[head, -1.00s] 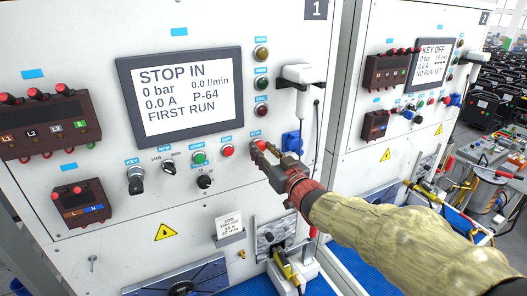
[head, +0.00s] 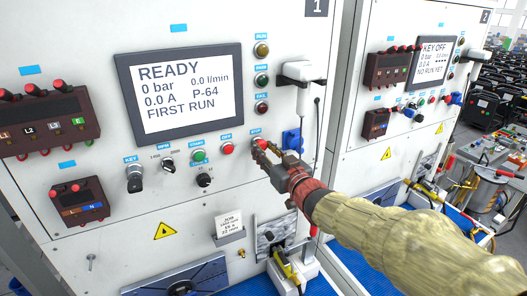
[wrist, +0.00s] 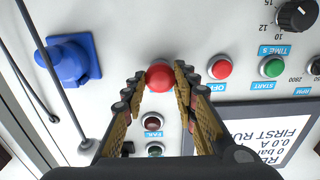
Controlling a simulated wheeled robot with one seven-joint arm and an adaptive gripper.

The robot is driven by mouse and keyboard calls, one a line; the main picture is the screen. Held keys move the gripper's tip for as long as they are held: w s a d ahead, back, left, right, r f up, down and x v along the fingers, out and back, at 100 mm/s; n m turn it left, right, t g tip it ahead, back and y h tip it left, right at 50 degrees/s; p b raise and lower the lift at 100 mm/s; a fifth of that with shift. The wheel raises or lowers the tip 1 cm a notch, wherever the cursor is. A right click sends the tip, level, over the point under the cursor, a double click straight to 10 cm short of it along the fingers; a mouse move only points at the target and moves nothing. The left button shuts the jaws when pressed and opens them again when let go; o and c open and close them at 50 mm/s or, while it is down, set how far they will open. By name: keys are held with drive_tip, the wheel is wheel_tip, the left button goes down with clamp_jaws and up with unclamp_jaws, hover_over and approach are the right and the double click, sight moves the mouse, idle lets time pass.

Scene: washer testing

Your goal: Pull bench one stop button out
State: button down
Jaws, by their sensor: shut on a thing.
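The red stop button (wrist: 160,76) of bench one sits between my gripper's two fingertips in the wrist view. In the head view the button (head: 257,144) is mostly hidden behind the fingers. My gripper (head: 268,155) is shut on it, with the fingers at its left and right sides in the wrist view (wrist: 160,80). The bench one screen (head: 187,93) reads READY, 0 bar, 0.0 l/min, 0.0 A, P-64, FIRST RUN.
The red OFF button (wrist: 220,68) and green START button (wrist: 271,67) are beside the stop button. A blue socket (wrist: 73,62) is on its other side. Bench two (head: 405,110) stands to the right, its screen reading KEY OFF.

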drive_tip(key=shift+s+d+f, duration=0.1)
drive_tip(key=shift+s, duration=0.1)
drive_tip(key=c, duration=1.3)
unclamp_jaws()
drive_tip(key=shift+c, duration=0.2)
drive_tip(key=shift+s+d, duration=0.1)
drive_tip(key=shift+s, duration=0.05)
drive_tip(key=v, duration=1.1)
drive_tip(key=shift+s, duration=0.4)
drive_tip(key=shift+d, duration=0.1)
